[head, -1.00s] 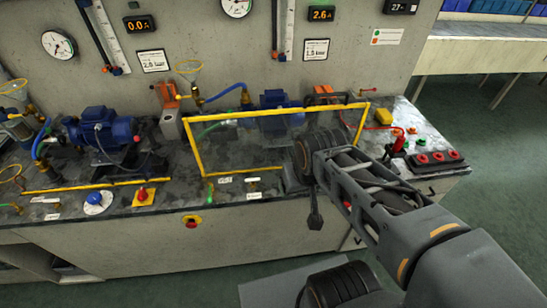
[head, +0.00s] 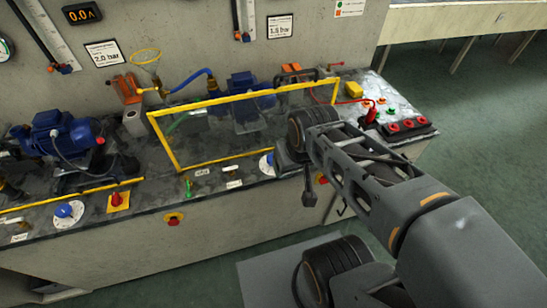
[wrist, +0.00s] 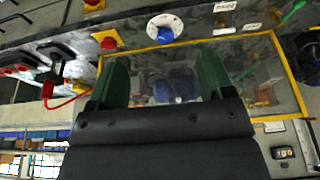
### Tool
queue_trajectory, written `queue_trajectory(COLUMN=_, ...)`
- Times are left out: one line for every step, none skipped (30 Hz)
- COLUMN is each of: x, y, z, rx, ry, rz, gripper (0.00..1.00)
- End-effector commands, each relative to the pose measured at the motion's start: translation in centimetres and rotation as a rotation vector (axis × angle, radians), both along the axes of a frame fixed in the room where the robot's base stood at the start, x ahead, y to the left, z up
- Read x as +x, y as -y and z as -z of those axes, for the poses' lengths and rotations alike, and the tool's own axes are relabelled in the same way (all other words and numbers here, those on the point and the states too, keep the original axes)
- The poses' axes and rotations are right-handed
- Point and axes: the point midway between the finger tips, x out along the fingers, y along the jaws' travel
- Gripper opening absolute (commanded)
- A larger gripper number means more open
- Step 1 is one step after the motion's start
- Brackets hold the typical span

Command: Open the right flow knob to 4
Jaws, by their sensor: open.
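The right flow knob is a blue knob on a round white dial (head: 267,163), partly covered by my arm in the head view. In the wrist view, the blue knob (wrist: 164,28) shows whole at the top, beyond my fingertips. Its scale marks are too small to read. My gripper (wrist: 162,76) is open, with its two green fingers apart and nothing between them. It is apart from the knob. In the head view my wrist hides most of the gripper at the bench's front edge.
A yellow-framed clear guard (head: 245,125) stands just behind the right dial. A red knob on a yellow plate (wrist: 107,41) sits beside the dial. Another blue knob (head: 66,210) is on the left. A red cable (head: 350,101) and red sockets lie right.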

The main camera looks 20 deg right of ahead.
Motion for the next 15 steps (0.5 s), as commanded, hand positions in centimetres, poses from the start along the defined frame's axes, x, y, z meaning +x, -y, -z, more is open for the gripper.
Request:
queue_trajectory(x=0.0, y=0.0, z=0.4, rx=0.0, ry=-0.001, rz=0.0, gripper=0.74)
queue_trajectory(x=0.0, y=0.0, z=0.8, rx=0.0, ry=-0.004, rz=0.001, gripper=0.74)
queue_trajectory(x=0.0, y=0.0, z=1.8, rx=0.0, ry=-0.019, rz=0.001, gripper=0.74)
queue_trajectory(x=0.1, y=0.0, z=2.8, rx=0.0, ry=-0.036, rz=0.001, gripper=0.74)
queue_trajectory(x=0.3, y=0.0, z=3.9, rx=0.0, ry=-0.055, rz=0.002, gripper=0.74)
queue_trajectory(x=1.0, y=-0.1, z=5.1, rx=-0.001, ry=-0.07, rz=0.003, gripper=0.74)
queue_trajectory(x=1.8, y=-0.1, z=5.8, rx=-0.001, ry=-0.078, rz=0.003, gripper=0.74)
queue_trajectory(x=2.8, y=-0.1, z=6.5, rx=0.0, ry=-0.087, rz=0.005, gripper=0.74)
queue_trajectory(x=4.2, y=-0.1, z=7.2, rx=0.003, ry=-0.102, rz=0.021, gripper=0.74)
queue_trajectory(x=5.4, y=-0.1, z=7.8, rx=0.012, ry=-0.116, rz=0.055, gripper=0.74)
queue_trajectory(x=6.7, y=-0.1, z=8.2, rx=0.024, ry=-0.131, rz=0.105, gripper=0.74)
queue_trajectory(x=8.4, y=0.0, z=8.8, rx=0.043, ry=-0.151, rz=0.192, gripper=0.74)
queue_trajectory(x=9.7, y=0.0, z=9.2, rx=0.061, ry=-0.167, rz=0.272, gripper=0.74)
queue_trajectory(x=11.0, y=0.0, z=9.4, rx=0.078, ry=-0.182, rz=0.359, gripper=0.74)
queue_trajectory(x=12.4, y=0.1, z=9.6, rx=0.099, ry=-0.201, rz=0.475, gripper=0.74)
